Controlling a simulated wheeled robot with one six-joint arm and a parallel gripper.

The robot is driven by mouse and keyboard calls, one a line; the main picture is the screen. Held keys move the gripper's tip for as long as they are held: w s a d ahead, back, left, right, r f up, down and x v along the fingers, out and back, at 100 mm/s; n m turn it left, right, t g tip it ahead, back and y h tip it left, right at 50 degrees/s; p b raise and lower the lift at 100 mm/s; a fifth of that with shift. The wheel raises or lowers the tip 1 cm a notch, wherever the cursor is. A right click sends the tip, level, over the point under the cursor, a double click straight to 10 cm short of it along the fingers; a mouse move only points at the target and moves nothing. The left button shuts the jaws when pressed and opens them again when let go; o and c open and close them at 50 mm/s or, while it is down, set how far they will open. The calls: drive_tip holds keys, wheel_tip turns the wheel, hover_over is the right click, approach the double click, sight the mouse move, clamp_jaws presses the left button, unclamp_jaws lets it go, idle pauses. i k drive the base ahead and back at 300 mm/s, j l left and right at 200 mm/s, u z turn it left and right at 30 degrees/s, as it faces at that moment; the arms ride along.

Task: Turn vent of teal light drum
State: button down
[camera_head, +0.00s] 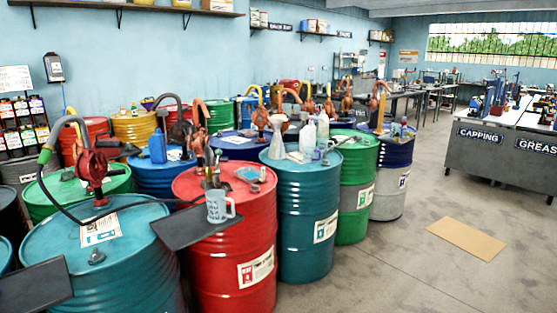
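Two teal drums stand near me. The front left teal drum (127,272) has a dark red hand pump (92,168) with a grey spout and a black hose. A paper sheet (100,229) and a small dark grey cap (96,257), perhaps its vent, are on its lid. The other teal drum (304,215) stands right of the red drum, with a funnel, bottles and a small grey fitting (325,160) on top. The label print is too small to tell which drum is the light one. My gripper is not in view.
A red drum (228,240) stands between them; a dark tray (188,228) and a clear mug (218,206) are at its front left. Another dark plate (35,288) juts in at bottom left. Green (355,195) and blue drums crowd behind. Open floor with a tan mat (466,238) lies right.

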sight(95, 256)
drive_tip(key=u, duration=1.4)
